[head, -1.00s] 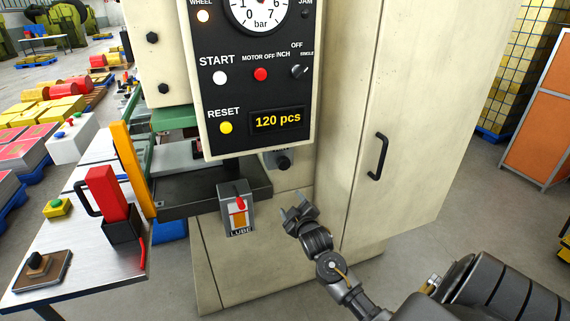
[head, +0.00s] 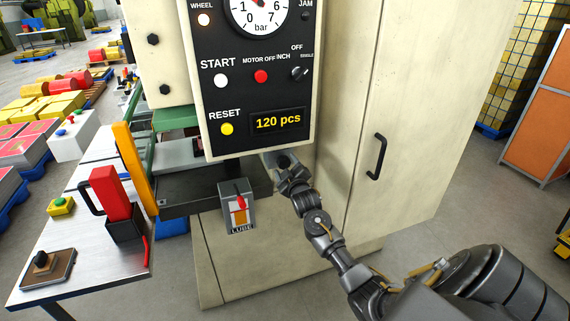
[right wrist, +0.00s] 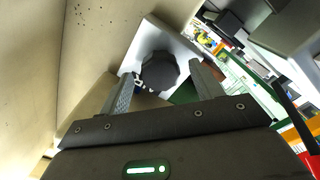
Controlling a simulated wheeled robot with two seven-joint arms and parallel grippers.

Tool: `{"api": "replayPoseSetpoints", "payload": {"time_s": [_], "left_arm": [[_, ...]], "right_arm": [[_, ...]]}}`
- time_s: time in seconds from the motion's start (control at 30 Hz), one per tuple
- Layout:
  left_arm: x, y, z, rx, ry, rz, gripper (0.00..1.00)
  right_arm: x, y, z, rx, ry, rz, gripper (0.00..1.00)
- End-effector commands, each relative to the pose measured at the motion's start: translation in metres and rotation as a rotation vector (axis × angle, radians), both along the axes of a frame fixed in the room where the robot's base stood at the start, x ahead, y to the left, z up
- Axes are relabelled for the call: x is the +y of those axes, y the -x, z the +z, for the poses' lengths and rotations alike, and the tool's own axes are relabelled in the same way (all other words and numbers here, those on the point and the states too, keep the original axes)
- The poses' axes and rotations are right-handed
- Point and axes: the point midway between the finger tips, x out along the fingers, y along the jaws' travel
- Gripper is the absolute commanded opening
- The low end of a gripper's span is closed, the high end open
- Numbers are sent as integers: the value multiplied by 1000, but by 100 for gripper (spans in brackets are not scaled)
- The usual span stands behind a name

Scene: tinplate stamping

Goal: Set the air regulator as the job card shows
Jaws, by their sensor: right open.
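The air regulator's dark faceted knob (right wrist: 157,72) sits on a pale bracket in the right wrist view. In that view the two fingers of my right gripper (right wrist: 163,80) stand open on either side of it, and I cannot tell whether they touch it. In the head view my right gripper (head: 278,166) is just under the control panel and hides the knob. The white pressure gauge (head: 260,14), marked in bar, is cut off at the top; part of a red needle shows. I cannot make out a job card. My left gripper is not in view.
The black control panel (head: 262,97) with buttons and a "120 pcs" display is just above my right gripper. The LUBE box (head: 238,208) with a red lever is to the left and below. A cabinet door handle (head: 377,156) is on the right.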

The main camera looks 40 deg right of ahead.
Motion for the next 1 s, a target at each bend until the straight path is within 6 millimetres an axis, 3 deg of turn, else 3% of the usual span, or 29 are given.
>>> {"api": "replayPoseSetpoints", "payload": {"time_s": [0.2,0.47,0.8,1.0], "left_arm": [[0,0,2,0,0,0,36],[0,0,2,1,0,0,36],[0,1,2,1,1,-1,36],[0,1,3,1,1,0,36]], "right_arm": [[-5,-14,0,0,0,1,65],[-5,-15,0,0,0,1,65],[-5,-14,0,1,0,1,23],[-5,-14,0,-2,-9,1,20]]}}
